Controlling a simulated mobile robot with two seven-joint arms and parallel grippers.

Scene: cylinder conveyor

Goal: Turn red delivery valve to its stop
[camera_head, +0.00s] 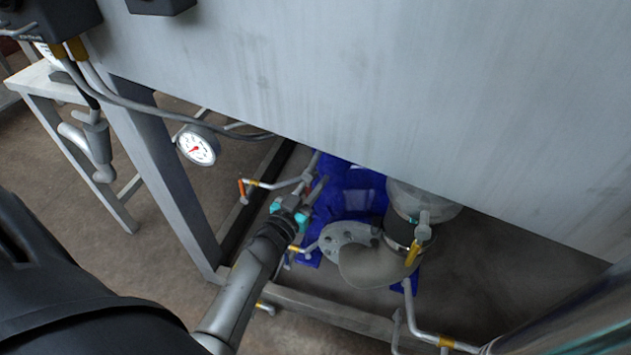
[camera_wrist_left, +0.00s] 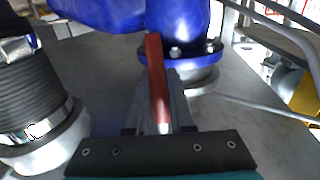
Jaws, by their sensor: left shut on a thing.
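The red valve handle (camera_wrist_left: 155,60) is a narrow lever that runs up the middle of the left wrist view. Its lower end lies between the fingers of my left gripper (camera_wrist_left: 160,115), which is shut on it. In the head view my left gripper (camera_head: 312,192) reaches in under the grey tank, beside the blue pump body (camera_head: 350,190). There the handle is mostly hidden by the fingers, with only a trace of red. The valve's stop cannot be made out. My right gripper is not in view.
The grey tank wall (camera_head: 380,90) hangs over the work area. A dial gauge (camera_head: 197,146) and an orange-handled pipe fitting (camera_head: 243,190) are to the left. A frame beam (camera_head: 335,310) runs in front. A ribbed grey hose (camera_wrist_left: 35,90) stands left in the wrist view.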

